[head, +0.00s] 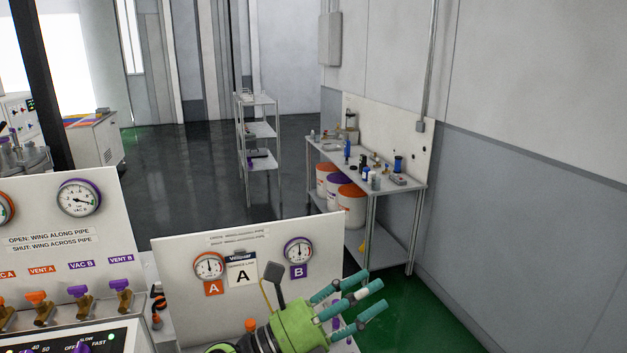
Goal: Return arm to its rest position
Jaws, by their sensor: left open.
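My left gripper (368,291) shows at the lower middle, with a green body and teal fingers spread open. Nothing is between the fingers. It is in front of the lower right corner of a white gauge panel (185,265), and its fingers point to the right over the green floor. My right gripper is not in view.
A second panel (100,205) with brass valves (80,303) stands at left. A workbench (400,190) with bottles stands by the right wall, with buckets (350,205) beneath. A shelf rack (262,130) stands behind. The green floor (430,310) right of the gripper looks clear.

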